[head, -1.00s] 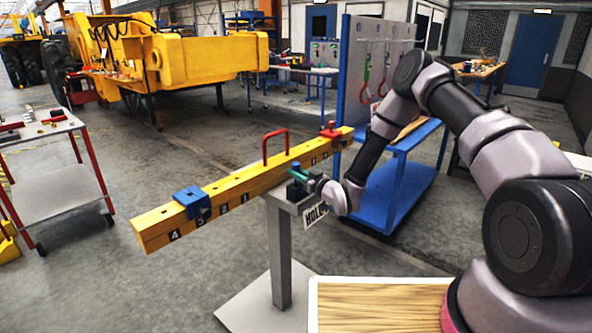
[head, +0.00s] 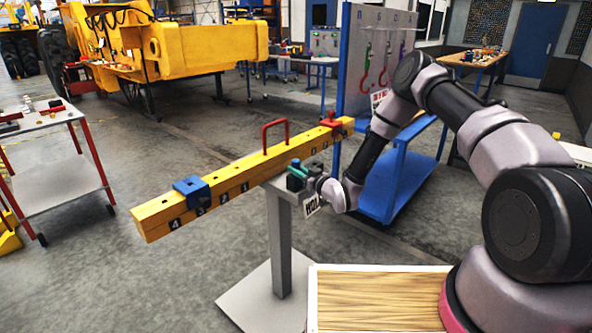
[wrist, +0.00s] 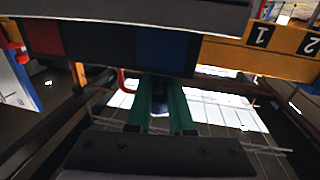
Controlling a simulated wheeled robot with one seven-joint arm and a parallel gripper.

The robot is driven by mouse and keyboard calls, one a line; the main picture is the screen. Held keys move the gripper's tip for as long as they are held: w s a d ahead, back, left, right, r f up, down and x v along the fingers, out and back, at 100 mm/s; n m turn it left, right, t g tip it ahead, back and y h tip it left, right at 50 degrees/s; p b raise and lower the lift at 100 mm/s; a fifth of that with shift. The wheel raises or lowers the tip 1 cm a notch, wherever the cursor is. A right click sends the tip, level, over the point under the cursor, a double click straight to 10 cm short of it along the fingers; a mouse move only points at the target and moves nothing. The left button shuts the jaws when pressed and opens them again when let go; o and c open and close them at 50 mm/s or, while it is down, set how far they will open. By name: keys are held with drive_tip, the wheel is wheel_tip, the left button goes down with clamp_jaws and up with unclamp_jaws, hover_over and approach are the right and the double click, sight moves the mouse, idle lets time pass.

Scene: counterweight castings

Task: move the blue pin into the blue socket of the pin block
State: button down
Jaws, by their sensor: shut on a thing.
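My gripper (head: 297,176) has green fingers and is low beside the right half of the yellow beam, over the grey stand. In the wrist view its two green fingers (wrist: 160,108) are close together on a small dark bluish thing (wrist: 160,93), which looks like the blue pin, mostly hidden between them. Just beyond the fingertips is a dark block (wrist: 108,48) with a red patch on the left and a blue patch (wrist: 162,50) on the right, apparently the pin block. No socket opening can be made out in this view.
The yellow beam (head: 235,184) lies close to my gripper, with a blue slider (head: 191,191), a red handle (head: 266,140) and a red piece (head: 331,121). The grey stand (head: 280,245) is below. A blue cart (head: 385,185) stands to the right. A tool table (head: 60,160) stands left.

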drive_tip(key=c, duration=0.7)
unclamp_jaws()
drive_tip(key=v, duration=1)
drive_tip(key=shift+s+d, duration=0.3)
